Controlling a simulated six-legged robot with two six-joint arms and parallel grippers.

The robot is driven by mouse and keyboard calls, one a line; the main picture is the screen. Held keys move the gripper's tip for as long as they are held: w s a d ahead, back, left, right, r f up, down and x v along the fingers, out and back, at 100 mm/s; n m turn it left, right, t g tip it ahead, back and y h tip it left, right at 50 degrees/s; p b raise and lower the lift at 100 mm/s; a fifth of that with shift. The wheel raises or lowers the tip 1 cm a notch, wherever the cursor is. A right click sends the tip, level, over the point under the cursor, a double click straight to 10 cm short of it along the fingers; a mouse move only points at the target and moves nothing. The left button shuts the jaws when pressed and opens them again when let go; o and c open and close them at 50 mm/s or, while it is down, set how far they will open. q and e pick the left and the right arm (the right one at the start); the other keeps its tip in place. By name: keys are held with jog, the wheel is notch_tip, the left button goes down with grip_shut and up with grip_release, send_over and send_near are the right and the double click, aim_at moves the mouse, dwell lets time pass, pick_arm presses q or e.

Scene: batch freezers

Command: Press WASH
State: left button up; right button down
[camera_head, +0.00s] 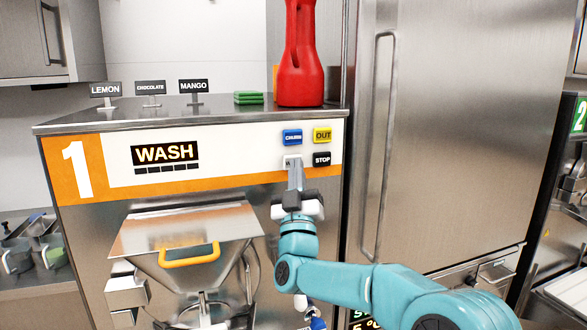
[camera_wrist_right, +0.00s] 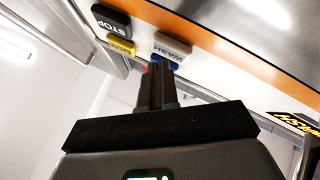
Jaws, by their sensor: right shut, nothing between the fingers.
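The white WASH button (camera_head: 289,160) is on the front panel of freezer 1 (camera_head: 240,165), left of the black STOP button (camera_head: 322,159) and below the blue CHURN button (camera_head: 292,137). My right gripper (camera_head: 295,170) is shut and empty, its fingertips over the lower part of the WASH button and hiding some of it. In the wrist view the WASH button (camera_wrist_right: 172,45) shows just beyond the closed fingertips (camera_wrist_right: 157,66). Whether they touch it I cannot tell. The display (camera_head: 165,153) reads WASH with a row of bars below. My left gripper is not in view.
The yellow OUT button (camera_head: 322,135) is at the panel's upper right. A hopper lid with a yellow handle (camera_head: 189,255) juts out left of my arm. A red bottle (camera_head: 300,60), green stack (camera_head: 248,98) and flavor signs stand on top. A steel fridge (camera_head: 450,130) stands right.

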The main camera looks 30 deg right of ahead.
jog(key=shift+s+a, duration=0.1)
jog(key=shift+s, duration=0.25)
jog(key=s+b, duration=0.2)
jog(key=s+a+b, duration=0.1)
jog(key=s+b, duration=0.2)
jog(key=shift+a, duration=0.1)
dwell(1.0)
